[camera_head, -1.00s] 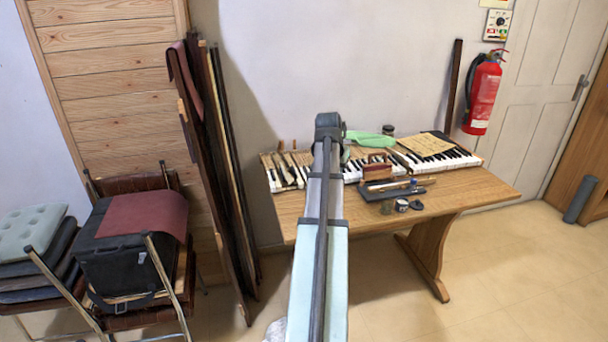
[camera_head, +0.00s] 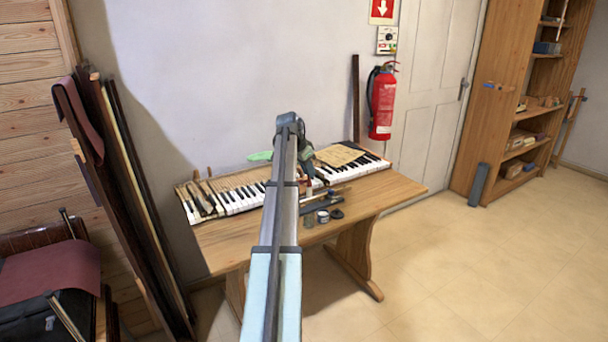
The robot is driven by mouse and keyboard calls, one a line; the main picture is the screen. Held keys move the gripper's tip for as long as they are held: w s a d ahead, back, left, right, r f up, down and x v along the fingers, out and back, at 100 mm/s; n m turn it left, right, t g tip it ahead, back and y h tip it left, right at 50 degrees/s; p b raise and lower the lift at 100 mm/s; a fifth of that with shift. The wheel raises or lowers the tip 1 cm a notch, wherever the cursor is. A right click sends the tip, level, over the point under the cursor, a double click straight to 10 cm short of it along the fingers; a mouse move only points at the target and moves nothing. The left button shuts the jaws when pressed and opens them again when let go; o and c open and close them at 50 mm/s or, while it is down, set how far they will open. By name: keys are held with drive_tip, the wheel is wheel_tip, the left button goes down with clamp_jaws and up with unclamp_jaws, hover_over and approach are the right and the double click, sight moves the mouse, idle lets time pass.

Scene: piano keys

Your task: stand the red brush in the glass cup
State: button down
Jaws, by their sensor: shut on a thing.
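My arm reaches out over the table, and my gripper (camera_head: 303,135) at its far end is small, dark and partly hidden by the arm. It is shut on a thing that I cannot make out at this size. I cannot pick out the red brush with certainty. I cannot clearly tell a glass cup either. Small round jars (camera_head: 322,216) stand at the table's front, right of my arm. A dark tray (camera_head: 325,201) with thin sticks lies just behind them.
A piano keyboard (camera_head: 237,202) lies along the back of the wooden table (camera_head: 392,203), with a paper sheet (camera_head: 340,155) on its right part. A green thing (camera_head: 261,156) lies behind it. Tall boards (camera_head: 130,180) lean at the left. The table's right end is clear.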

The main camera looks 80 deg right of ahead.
sight(307, 193)
drive_tip(key=shift+f+m, duration=0.15)
drive_tip(key=shift+m, duration=0.25)
drive_tip(key=shift+f, duration=5.4)
drive_tip(key=c, duration=1)
unclamp_jaws()
drive_tip(key=v, duration=1.3)
drive_tip(key=shift+w+r, duration=0.25)
drive_tip(key=shift+r, duration=0.1)
